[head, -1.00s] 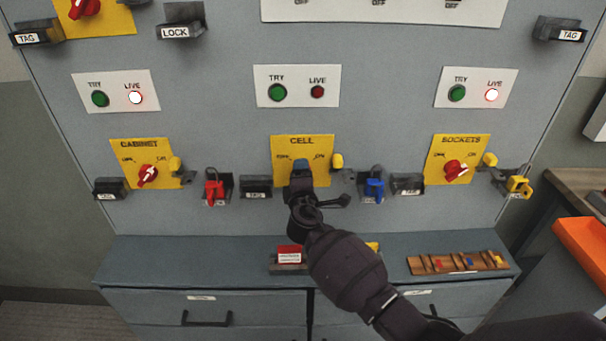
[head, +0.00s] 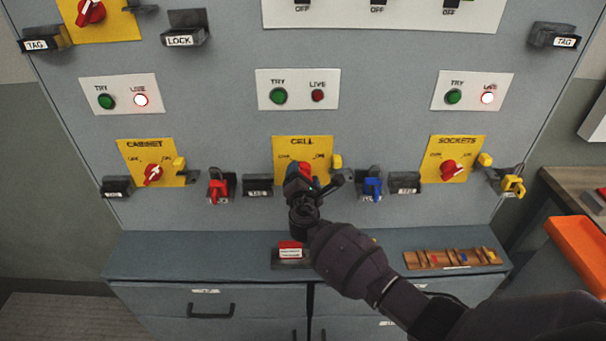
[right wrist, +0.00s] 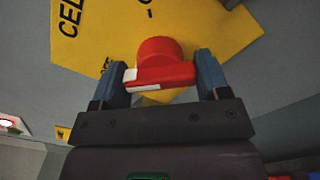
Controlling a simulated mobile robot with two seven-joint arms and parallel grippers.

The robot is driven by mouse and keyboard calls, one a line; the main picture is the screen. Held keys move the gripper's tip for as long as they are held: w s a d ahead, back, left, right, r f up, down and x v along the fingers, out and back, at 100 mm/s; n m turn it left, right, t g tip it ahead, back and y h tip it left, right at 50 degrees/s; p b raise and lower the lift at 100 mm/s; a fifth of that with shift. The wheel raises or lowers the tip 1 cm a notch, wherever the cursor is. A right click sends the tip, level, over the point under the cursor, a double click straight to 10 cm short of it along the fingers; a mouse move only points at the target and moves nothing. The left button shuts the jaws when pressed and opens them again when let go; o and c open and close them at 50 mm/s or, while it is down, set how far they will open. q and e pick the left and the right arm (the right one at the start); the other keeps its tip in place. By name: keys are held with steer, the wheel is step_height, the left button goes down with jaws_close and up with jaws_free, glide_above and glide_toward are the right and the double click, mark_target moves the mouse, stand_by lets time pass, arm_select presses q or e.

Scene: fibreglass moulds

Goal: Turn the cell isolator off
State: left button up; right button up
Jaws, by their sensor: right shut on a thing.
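The cell isolator is a yellow plate marked CELL (head: 318,146) with a red rotary knob, at the middle of the grey panel in the head view. My right gripper (head: 302,174) is in front of the plate and covers most of the knob. In the right wrist view the red knob (right wrist: 160,60) sits between the two blue fingers of the gripper (right wrist: 166,80), which is shut on its bar. A white mark shows at the bar's left end, near partly hidden lettering. The LIVE lamp (head: 317,96) above CELL is dark. My left gripper is not in view.
The cabinet isolator (head: 153,174) and sockets isolator (head: 451,167) stand either side, with their LIVE lamps lit. A red padlock (head: 216,188) and a blue padlock (head: 372,186) hang close beside the gripper. A wooden tray (head: 425,261) lies on the ledge below.

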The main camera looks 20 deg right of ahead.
stand_by(0.5)
steer(key=o, duration=0.9)
steer(key=shift+s, duration=0.1)
steer(key=v, duration=1)
steer(key=shift+s+a, duration=0.1)
steer(key=shift+s, duration=0.25)
